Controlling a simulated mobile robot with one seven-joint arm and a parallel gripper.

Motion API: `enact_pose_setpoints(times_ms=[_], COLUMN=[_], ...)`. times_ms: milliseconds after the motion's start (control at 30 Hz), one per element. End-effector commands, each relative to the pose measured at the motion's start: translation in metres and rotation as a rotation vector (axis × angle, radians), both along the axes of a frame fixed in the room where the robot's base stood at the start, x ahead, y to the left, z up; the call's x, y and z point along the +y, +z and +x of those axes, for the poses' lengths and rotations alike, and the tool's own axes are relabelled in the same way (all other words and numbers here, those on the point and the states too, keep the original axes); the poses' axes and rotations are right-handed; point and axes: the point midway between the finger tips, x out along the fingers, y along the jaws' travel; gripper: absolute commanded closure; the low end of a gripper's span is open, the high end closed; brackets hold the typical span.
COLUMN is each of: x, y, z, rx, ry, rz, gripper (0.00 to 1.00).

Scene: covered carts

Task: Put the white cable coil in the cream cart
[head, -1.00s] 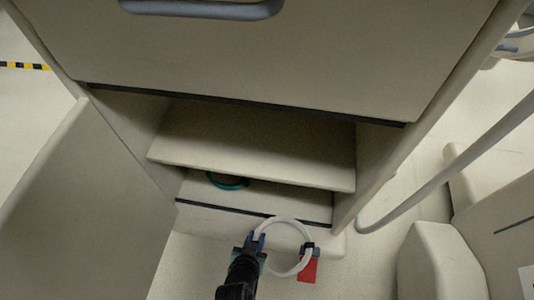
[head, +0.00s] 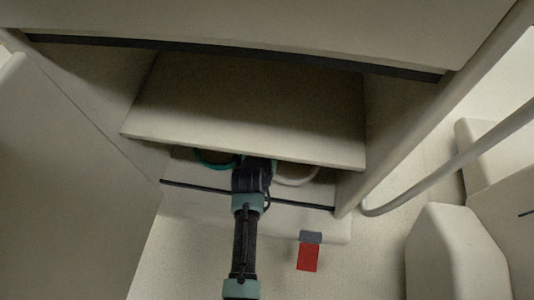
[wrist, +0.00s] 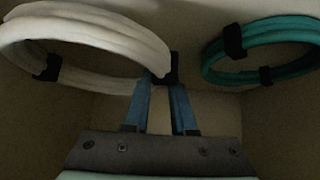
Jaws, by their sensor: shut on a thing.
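The cream cart (head: 240,25) stands open, with a shelf (head: 250,105) across its inside. My gripper (head: 258,166) reaches into the space below this shelf, its fingertips hidden by the shelf edge. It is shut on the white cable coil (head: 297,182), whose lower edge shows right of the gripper. In the wrist view, the blue fingers (wrist: 160,95) are closed at the black band on the white coil (wrist: 85,32). The coil is tilted inside the compartment. I cannot tell whether it touches the compartment floor.
A teal coil (head: 214,160) lies in the same compartment, left of my gripper; it also shows in the wrist view (wrist: 265,50). The open door (head: 70,180) is at left. A red tag (head: 308,257) lies outside, in front. A rail and another cream body (head: 455,250) stand at right.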

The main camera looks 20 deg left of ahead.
Motion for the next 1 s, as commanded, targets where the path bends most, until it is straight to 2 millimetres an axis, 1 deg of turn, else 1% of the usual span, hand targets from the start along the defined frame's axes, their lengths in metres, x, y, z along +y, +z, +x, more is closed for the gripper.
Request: enact_pose_setpoints(times_ms=[33, 267, 400, 533, 833, 933, 967, 1000], x=[0.002, 0.005, 0.005, 0.005, 0.005, 0.004, 0.004, 0.004], y=[-0.001, 0.000, -0.021, -0.034, -0.033, -0.036, -0.037, -0.037], z=[0.006, 0.019, 0.018, 0.018, 0.018, 0.018, 0.017, 0.017], rx=[-0.005, -0.004, -0.001, -0.003, -0.003, -0.003, 0.000, 0.000], ry=[0.001, 0.000, 0.000, 0.001, 0.000, 0.000, -0.001, -0.001], rz=[0.001, 0.001, 0.000, 0.000, 0.001, 0.001, 0.001, 0.001], gripper=[1.00, 1.00, 1.00, 1.00, 1.00, 1.00, 0.74, 0.67])
